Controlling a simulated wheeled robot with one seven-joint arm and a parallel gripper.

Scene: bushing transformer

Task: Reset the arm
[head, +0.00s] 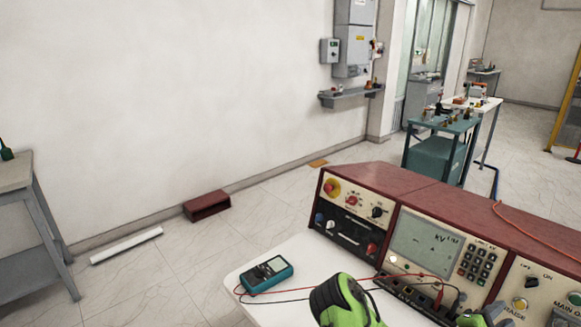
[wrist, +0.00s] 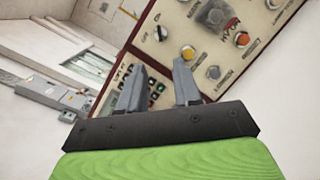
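My gripper (wrist: 160,68) shows in the wrist view, with two grey fingers apart and nothing between them. It is open and empty. Behind the fingers, the red-framed control console (wrist: 138,50) appears tilted, with knobs, buttons and a keypad. In the head view, green parts of my arm (head: 345,302) show at the bottom edge in front of the same console (head: 412,190). My fingers cannot be made out in the head view.
A teal multimeter (head: 267,274) with red and black leads lies on the white table (head: 300,250) left of the console. A red box (head: 207,205) and a white bar (head: 126,245) lie on the floor by the wall. A grey bench (head: 30,195) stands far left. Open floor lies between.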

